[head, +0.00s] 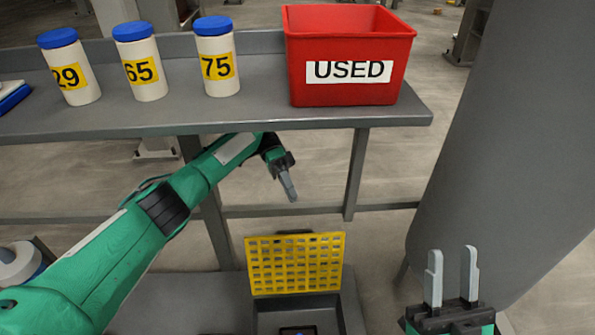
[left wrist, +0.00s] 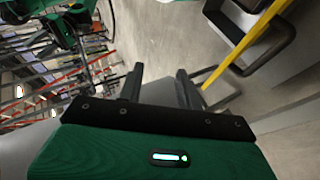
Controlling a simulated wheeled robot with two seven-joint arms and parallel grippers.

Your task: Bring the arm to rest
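My left arm reaches in from the left in the head view, and its gripper (head: 289,188) points down below the front edge of the shelf, seen nearly edge-on. The left wrist view shows its two fingers (left wrist: 158,74) apart with nothing between them. My right gripper (head: 453,262) is at the lower right of the head view, pointing up. Its fingers are apart and empty.
A grey shelf (head: 150,120) holds three white jars with blue lids, numbered 29 (head: 70,72), 65 (head: 141,65) and 75 (head: 216,62), and a red USED bin (head: 350,45). Below stands a dark box (head: 345,310) with its yellow grid lid (head: 294,264) raised. A grey column (head: 500,130) is at right.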

